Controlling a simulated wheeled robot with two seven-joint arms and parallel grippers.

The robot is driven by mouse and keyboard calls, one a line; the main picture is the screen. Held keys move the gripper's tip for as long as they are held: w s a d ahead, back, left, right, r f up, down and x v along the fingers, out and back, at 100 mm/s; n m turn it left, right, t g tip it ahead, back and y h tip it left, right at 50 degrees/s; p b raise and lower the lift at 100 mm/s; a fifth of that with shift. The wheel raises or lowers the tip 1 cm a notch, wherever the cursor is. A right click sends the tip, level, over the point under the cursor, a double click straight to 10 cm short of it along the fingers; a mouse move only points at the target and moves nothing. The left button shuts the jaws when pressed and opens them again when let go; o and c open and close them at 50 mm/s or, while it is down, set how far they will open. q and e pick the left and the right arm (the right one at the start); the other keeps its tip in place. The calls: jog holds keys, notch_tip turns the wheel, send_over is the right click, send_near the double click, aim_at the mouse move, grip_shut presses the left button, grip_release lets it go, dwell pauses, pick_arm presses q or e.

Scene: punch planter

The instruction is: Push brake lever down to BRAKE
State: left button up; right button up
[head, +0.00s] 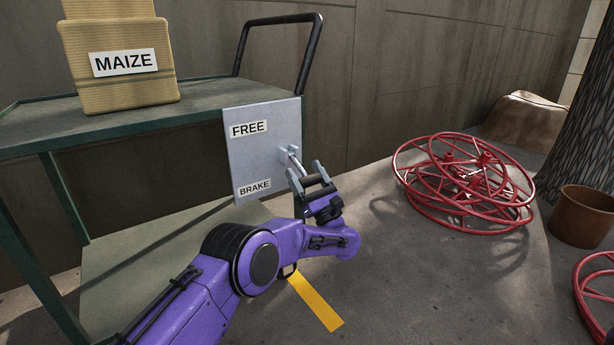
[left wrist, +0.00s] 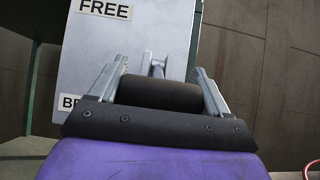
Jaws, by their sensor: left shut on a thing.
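The brake plate (head: 268,130) is a grey panel on the cart's end, with a FREE label (head: 248,128) near its top and a BRAKE label (head: 255,188) near its bottom. The brake lever (head: 292,158) is a metal rod from a pivot at the plate's right side, with a dark cylindrical grip. It points outward and down, between the two labels in height. My left gripper (head: 310,177) is shut on the lever's dark grip. In the left wrist view the grip (left wrist: 160,94) lies crosswise between the fingers. My right gripper is not in view.
The green cart (head: 200,110) carries stacked MAIZE sacks (head: 120,65) and has a black push handle (head: 310,50). Red wheels (head: 465,180) lie on the floor to the right, near a brown pot (head: 582,215) and a tree trunk. A yellow floor stripe (head: 317,303) is below my arm.

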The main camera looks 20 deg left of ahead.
pick_arm(q)
jog(key=shift+f, duration=0.65)
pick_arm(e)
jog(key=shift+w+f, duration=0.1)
pick_arm(q)
jog(key=o, duration=1.4)
jog(key=shift+d+f, duration=0.1)
jog(key=shift+r, duration=0.2)
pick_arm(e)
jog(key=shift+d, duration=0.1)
pick_arm(q)
jog(key=shift+d+f, duration=0.1)
jog(key=shift+d, duration=0.1)
jog(key=p+v, duration=0.3)
jog(key=v, duration=0.7)
jog(key=shift+s+f, duration=0.1)
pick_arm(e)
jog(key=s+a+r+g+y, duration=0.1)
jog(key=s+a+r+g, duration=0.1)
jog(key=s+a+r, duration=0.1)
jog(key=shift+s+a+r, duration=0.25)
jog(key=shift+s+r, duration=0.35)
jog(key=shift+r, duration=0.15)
